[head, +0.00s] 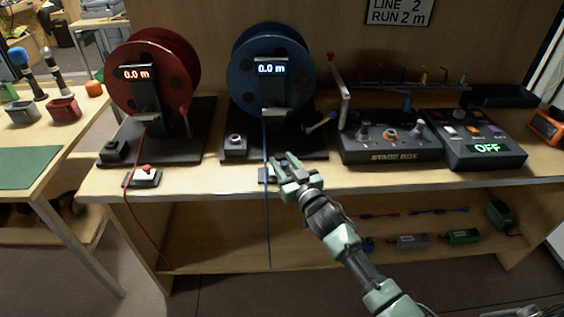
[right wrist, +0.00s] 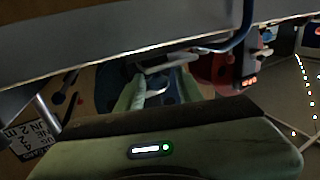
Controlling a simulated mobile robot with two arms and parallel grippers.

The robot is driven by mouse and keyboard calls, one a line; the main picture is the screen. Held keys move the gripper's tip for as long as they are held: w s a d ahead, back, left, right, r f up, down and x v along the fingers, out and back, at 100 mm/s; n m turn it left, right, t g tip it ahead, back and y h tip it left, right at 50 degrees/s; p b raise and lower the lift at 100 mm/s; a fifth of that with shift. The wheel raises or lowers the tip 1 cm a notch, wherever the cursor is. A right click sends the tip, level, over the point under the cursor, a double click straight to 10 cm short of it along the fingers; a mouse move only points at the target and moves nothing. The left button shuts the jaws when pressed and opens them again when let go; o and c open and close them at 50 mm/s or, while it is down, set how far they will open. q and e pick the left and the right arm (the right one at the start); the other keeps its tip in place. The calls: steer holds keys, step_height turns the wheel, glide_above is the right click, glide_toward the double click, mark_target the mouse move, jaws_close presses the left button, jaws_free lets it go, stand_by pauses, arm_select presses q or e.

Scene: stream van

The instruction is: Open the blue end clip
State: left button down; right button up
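The blue end clip (head: 264,175) is a small pale block at the bench's front edge, below the blue reel (head: 271,70). Its right side is hidden behind my right gripper (head: 283,163). The blue cable (head: 267,215) runs down from the reel past the clip and hangs over the edge. My right gripper is just right of the clip, fingers apart and seemingly empty. In the right wrist view the fingers (right wrist: 158,90) stand apart, with a pale piece near their tips that I cannot identify for sure. My left gripper is out of view.
The red reel (head: 152,72) and its red-levered clip (head: 143,177) are to the left. The stage box (head: 390,142) and a console reading OFF (head: 473,140) are to the right. A lower shelf (head: 400,225) lies under the bench, whose front edge is close to my right gripper.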

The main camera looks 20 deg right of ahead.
steer(key=shift+s, duration=0.1)
steer(key=s+d, duration=0.1)
steer(key=s, duration=0.6)
steer(key=shift+s, duration=0.3)
stand_by(0.3)
